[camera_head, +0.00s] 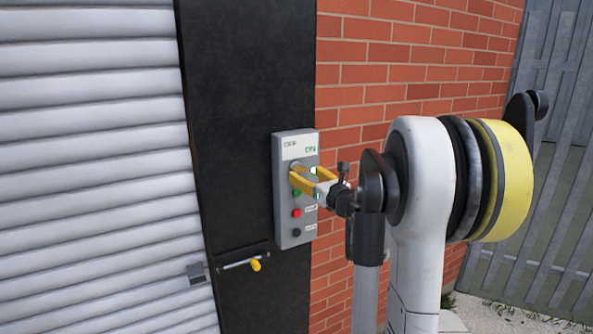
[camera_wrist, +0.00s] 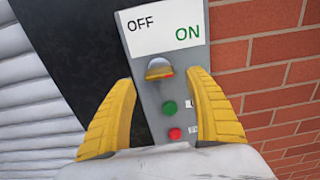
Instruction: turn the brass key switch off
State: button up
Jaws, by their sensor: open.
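A grey control box (camera_head: 284,225) is mounted on a black panel beside the brick wall. Its white label reads OFF on the left and ON in green on the right. The brass key switch (camera_wrist: 159,69) sits just below the label in the wrist view; its exact angle is hard to tell. In the head view my gripper's fingers largely cover it. My gripper (camera_head: 308,181) has yellow fingers and is open in front of the box. In the wrist view the fingers (camera_wrist: 163,115) stand apart on either side, with the key switch ahead and above their middle.
Below the switch are a green button (camera_wrist: 169,108), a red button (camera_wrist: 175,134) and a black button (camera_head: 297,232). A latch with a yellow-tipped handle (camera_head: 255,265) is lower on the black panel (camera_head: 232,100). A grey roller shutter (camera_head: 90,180) is left, a brick wall (camera_head: 420,60) right.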

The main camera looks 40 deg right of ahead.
aim_at(302, 171)
jog(key=shift+x, duration=2.4)
jog(key=shift+a, duration=0.1)
jog(key=c, duration=1.2)
